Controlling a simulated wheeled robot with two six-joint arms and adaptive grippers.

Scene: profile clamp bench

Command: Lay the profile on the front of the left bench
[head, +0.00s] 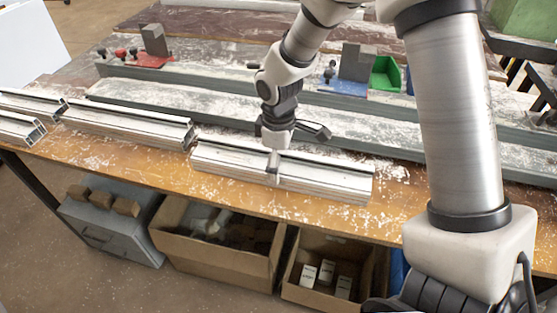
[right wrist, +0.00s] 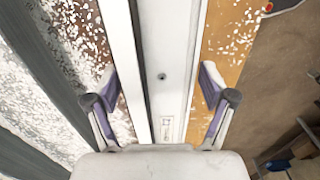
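A silver-white aluminium profile (head: 325,180) lies along the front edge of the wooden bench (head: 390,205), in the middle of the head view. My right gripper (head: 273,165) points down over its left half. In the right wrist view the profile (right wrist: 163,75) runs lengthwise between the two fingers of the gripper (right wrist: 162,105). The fingers are spread, one on each side, and a gap shows at the right finger. Contact on the left side is hard to tell. My left gripper is not in view.
More profiles (head: 130,125) lie to the left along the same front edge, one end close to this profile. Cardboard boxes (head: 215,255) stand below.

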